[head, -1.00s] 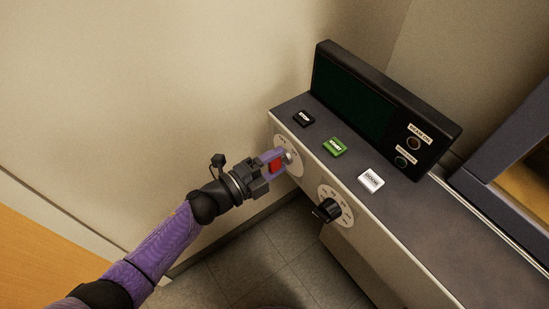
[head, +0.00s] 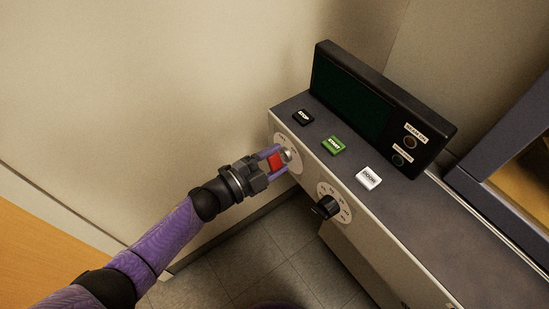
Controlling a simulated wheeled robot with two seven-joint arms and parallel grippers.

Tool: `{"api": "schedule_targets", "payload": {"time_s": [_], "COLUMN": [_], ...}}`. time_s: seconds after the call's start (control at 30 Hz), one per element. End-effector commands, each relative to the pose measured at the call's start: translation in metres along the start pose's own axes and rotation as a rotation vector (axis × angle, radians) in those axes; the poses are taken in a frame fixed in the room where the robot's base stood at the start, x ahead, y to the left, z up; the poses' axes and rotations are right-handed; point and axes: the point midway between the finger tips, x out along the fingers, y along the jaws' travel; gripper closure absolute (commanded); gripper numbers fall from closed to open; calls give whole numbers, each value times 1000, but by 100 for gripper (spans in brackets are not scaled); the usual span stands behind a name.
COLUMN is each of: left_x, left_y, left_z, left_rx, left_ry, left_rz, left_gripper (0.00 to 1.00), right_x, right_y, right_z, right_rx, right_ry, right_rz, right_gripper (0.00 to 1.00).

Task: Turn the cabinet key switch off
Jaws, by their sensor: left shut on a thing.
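The key switch (head: 287,155) sits on the front face of the cabinet (head: 385,258), at its left end. It has a silver barrel, a red key head (head: 275,162) and a round white label plate (head: 294,165) behind it. My left gripper (head: 276,159) has its purple fingers on both sides of the red key head and is shut on it. The gripper hides part of the label plate, and its small lettering cannot be read. My right gripper is not in view.
A black rotary knob (head: 326,207) on a white dial is to the right on the same face. Floor (head: 235,262) is clear below.

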Motion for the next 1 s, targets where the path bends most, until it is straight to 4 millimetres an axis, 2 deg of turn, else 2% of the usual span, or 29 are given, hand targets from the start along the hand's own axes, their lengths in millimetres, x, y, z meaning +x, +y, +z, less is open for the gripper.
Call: {"api": "schedule_targets", "payload": {"time_s": [0.2,0.23,0.37,0.67,0.77,1.0], "left_x": [0,0,0,-2,-18,-78], "left_y": [1,1,1,0,-1,-1], "left_z": [0,0,0,0,0,-1], "left_rx": [-1,-1,0,0,1,0], "left_ry": [-1,-1,-1,-1,-5,-3], "left_rz": [2,2,1,1,2,2], "left_gripper": [100,35,7,6,6,6], "right_x": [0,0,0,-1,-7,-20], "right_y": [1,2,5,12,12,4], "right_z": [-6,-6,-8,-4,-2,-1], "right_rx": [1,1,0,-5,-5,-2], "right_ry": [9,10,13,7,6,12], "right_rz": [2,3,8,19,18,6], "right_gripper": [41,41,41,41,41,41]}}
